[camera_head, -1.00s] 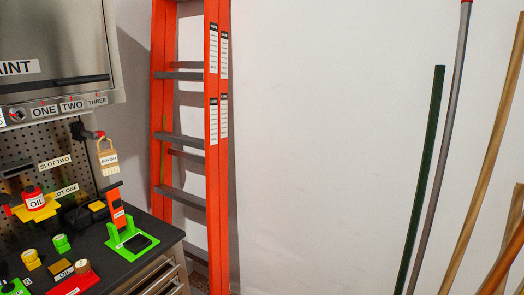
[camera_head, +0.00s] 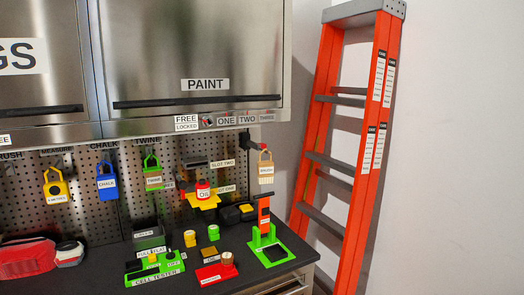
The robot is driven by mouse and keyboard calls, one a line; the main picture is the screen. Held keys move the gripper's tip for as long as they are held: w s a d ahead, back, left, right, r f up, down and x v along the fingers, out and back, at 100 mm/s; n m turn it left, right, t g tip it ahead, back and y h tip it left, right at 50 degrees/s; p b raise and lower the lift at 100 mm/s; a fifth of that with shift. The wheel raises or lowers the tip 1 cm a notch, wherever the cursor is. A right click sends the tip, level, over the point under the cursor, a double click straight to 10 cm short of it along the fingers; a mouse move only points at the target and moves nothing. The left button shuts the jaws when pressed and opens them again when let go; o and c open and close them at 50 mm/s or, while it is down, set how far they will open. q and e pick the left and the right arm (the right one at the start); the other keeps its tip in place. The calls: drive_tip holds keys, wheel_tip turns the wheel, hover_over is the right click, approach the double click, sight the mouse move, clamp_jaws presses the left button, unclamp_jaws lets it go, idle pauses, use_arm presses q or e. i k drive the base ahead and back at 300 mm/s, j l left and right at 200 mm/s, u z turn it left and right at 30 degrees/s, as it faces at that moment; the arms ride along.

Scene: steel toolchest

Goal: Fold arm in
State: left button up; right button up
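Neither of my arms nor their grippers show in the head view, so I cannot see how the arms are posed. The steel toolchest fills the left of the view, with a dark worktop (camera_head: 105,262) and a perforated back panel (camera_head: 95,205). Its upper cabinet door labelled PAINT (camera_head: 200,50) is shut.
An orange ladder (camera_head: 365,150) leans by the white wall right of the chest. On the worktop are a green cell tester (camera_head: 155,270), a red tray (camera_head: 215,273) and a green stand (camera_head: 270,248). Yellow, blue and green tagged items hang on the panel. The right side shows bare wall.

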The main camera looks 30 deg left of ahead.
sight(257, 146)
drive_tip(key=i+u, duration=0.1)
drive_tip(key=u, duration=0.45)
drive_tip(key=i+l+u, duration=0.4)
drive_tip(key=i+l, duration=0.25)
drive_tip(key=i+l+u, duration=0.45)
drive_tip(key=i+l, duration=0.35)
drive_tip(key=l, duration=0.1)
